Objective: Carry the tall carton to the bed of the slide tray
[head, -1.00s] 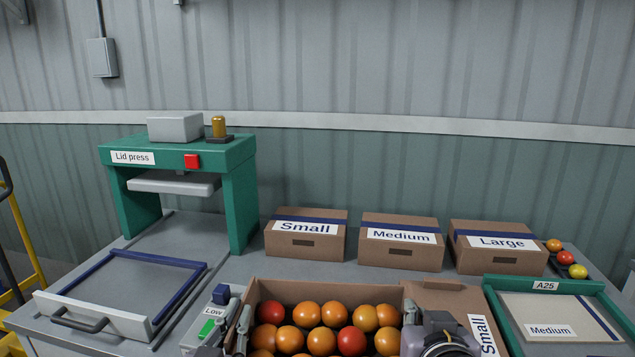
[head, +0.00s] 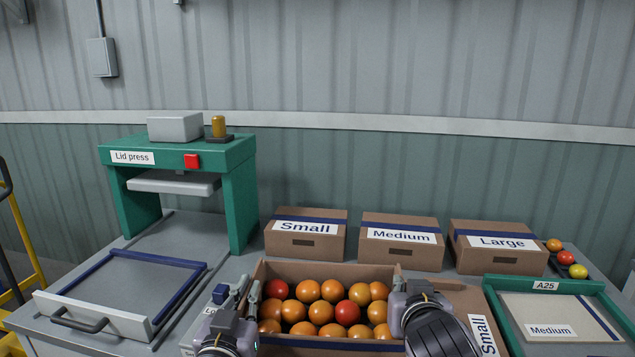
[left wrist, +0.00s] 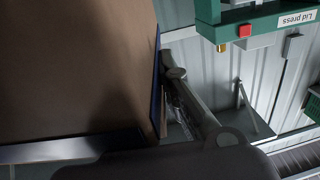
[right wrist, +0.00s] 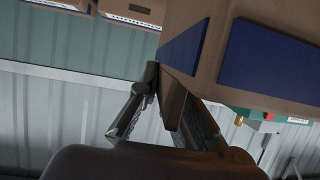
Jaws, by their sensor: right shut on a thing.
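The tall carton (head: 330,270) is an open brown box full of red and orange tomatoes, at the front middle in the head view. My right gripper (right wrist: 168,105) is shut on the carton's right wall. My left gripper (head: 248,291) is at the carton's left wall; the left wrist view shows its finger (left wrist: 180,95) close beside the wall, and its grip is not clear. The slide tray (head: 135,285) lies to the left, with a bare grey bed, a blue rim and a front handle (head: 95,321). The carton's underside is hidden in the head view.
The green lid press (head: 180,155) stands behind the slide tray. Closed Small (head: 305,247), Medium (head: 402,255) and Large (head: 497,261) boxes line the back. A grey device (head: 215,302) sits between tray and carton. A green-framed A25 tray (head: 545,284) is at right.

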